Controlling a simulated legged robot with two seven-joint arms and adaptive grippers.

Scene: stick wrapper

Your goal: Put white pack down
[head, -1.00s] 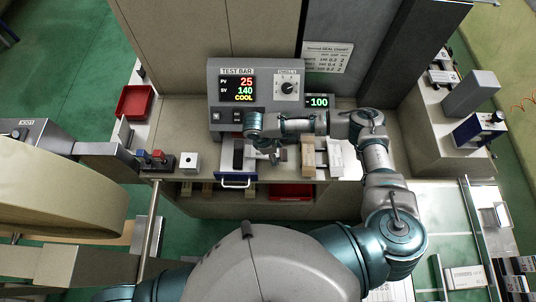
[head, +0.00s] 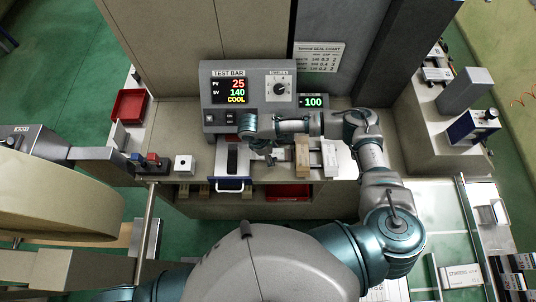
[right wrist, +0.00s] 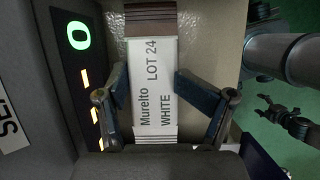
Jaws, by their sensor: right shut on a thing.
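The white pack (right wrist: 155,88), labelled "Murelto LOT 24 WHITE", lies between the two blue fingers of my right gripper (right wrist: 151,90) in the right wrist view. The gripper is shut on it, with a finger at each long side. In the head view my right gripper (head: 268,157) is low over the bench in front of the TEST BAR unit; the pack is hard to make out there. A dark jointed gripper, seemingly my left one (right wrist: 285,118), shows small at the right of the wrist view over green floor. Its opening is unclear.
The TEST BAR unit (head: 246,96) stands behind the gripper. A wooden block (head: 302,157) and pale packs (head: 329,158) lie to its right. A red tray (head: 130,105) is farther left.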

